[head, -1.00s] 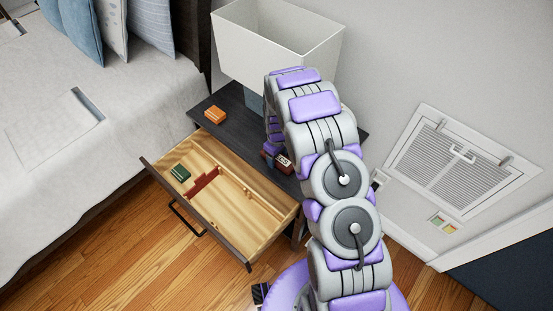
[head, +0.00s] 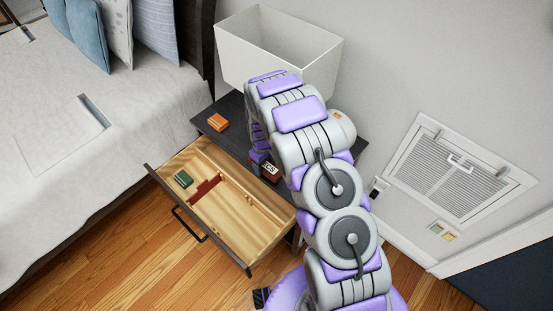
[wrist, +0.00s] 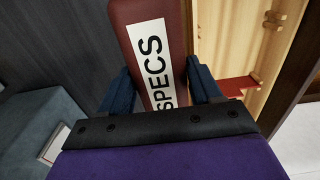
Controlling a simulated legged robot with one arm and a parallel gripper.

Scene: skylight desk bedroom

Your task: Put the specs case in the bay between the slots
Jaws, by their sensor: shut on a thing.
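The specs case (wrist: 137,25) is dark red with a white label reading SPECS. In the wrist view it sits between the fingers of my gripper (wrist: 162,88), which is shut on it. In the head view the case (head: 270,173) shows at the nightstand's edge beside the open drawer, with my gripper (head: 259,160) partly hidden by my arm. The open drawer (head: 264,235) has a wooden interior with a red divider piece (head: 204,190) and small pegs. I cannot tell whether the case touches the nightstand top.
A green box (head: 183,180) lies in the drawer's left end. An orange box (head: 218,122) is on the dark nightstand (head: 236,104). The bed (head: 60,140) is left; a wall vent (head: 440,160) is right.

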